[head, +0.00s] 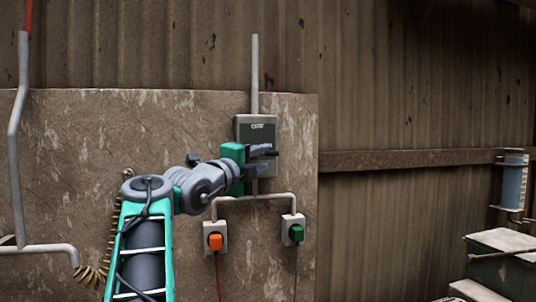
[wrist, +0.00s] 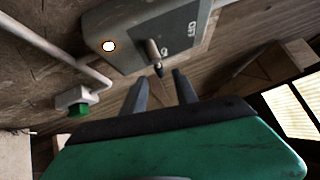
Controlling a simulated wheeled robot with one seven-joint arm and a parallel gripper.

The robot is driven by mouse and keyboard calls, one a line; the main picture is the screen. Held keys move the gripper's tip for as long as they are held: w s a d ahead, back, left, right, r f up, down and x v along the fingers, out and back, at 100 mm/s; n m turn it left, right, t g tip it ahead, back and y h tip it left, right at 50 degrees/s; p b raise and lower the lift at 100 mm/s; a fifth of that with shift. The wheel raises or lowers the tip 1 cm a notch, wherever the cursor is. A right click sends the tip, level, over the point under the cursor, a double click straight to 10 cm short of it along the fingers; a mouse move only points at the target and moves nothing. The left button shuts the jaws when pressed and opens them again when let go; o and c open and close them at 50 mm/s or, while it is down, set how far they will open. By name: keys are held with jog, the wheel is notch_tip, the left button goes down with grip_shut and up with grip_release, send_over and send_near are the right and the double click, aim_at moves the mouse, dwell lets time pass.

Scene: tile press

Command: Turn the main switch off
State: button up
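The main switch is a grey box (head: 243,129) on the wall panel, with the word OFF at its top. It also shows in the wrist view (wrist: 130,22), with a short lever (wrist: 153,50) that has a dark tip and a lit pale lamp (wrist: 108,46). The OFF lettering is to the right of the lever there. My gripper (head: 272,161) is in front of the lower part of the box and hides it in the head view. In the wrist view my gripper (wrist: 160,76) has its fingers apart, with the lever tip in line with the gap. Contact cannot be told.
A pipe (head: 18,120) runs up the left. A grey-green box (head: 505,252) stands at lower right.

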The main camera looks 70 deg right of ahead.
aim_at(269, 154)
jog(key=p+x, duration=0.1)
jog(key=x, duration=0.3)
jog(key=shift+d, duration=0.2)
jog(key=shift+c, duration=0.5)
grip_shut()
